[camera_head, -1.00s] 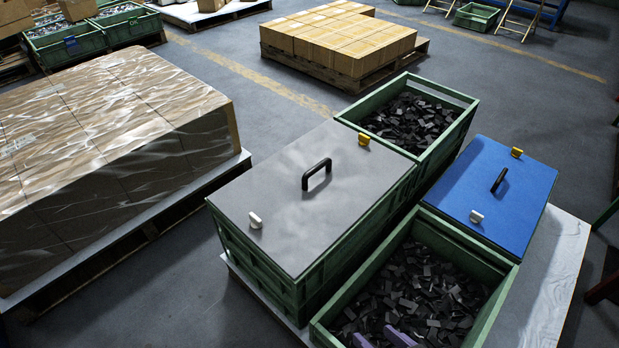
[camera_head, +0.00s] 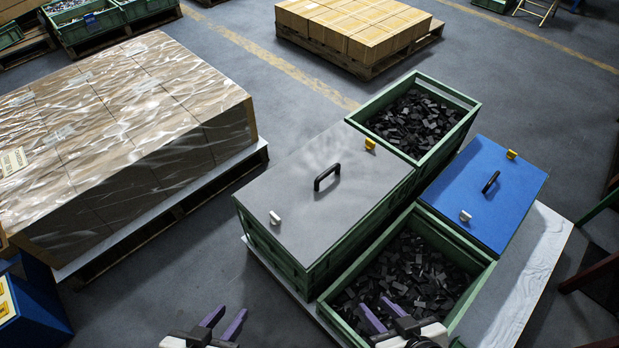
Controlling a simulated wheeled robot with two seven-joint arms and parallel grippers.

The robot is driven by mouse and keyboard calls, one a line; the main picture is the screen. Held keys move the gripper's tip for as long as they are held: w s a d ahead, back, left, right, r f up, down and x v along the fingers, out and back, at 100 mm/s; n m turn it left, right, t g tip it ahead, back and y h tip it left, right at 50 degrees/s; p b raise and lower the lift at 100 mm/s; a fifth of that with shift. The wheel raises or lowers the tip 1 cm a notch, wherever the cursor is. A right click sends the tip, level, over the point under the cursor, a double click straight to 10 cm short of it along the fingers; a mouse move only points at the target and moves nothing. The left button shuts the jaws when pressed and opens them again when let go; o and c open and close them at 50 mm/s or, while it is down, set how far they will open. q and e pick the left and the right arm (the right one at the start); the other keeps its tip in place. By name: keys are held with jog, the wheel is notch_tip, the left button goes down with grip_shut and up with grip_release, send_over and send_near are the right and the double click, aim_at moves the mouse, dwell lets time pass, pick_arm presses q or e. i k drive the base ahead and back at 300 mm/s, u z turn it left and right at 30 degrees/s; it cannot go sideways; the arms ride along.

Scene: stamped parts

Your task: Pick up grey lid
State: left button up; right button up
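The grey lid (camera_head: 290,205) lies flat on a green crate (camera_head: 300,262) in the middle of the head view. It has a black handle (camera_head: 327,177) at its centre, a white knob near its left corner and a yellow knob near its far right corner. My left gripper (camera_head: 224,322) is at the bottom edge, in front of the lid's near left side, with its two purple fingers apart and nothing between them. My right gripper (camera_head: 383,316) is at the bottom, over the near open crate, its purple fingers apart and empty. Both are clear of the lid.
A blue lid (camera_head: 487,185) with a black handle covers a crate to the right. Two open green crates hold dark stamped parts (camera_head: 415,122), (camera_head: 405,280). A wrapped pallet load (camera_head: 120,130) stands left. Grey floor shows between it and the crates.

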aim_at(319, 192)
jog(key=u, duration=1.55)
jog(key=i, duration=2.4)
jog(key=z, duration=2.75)
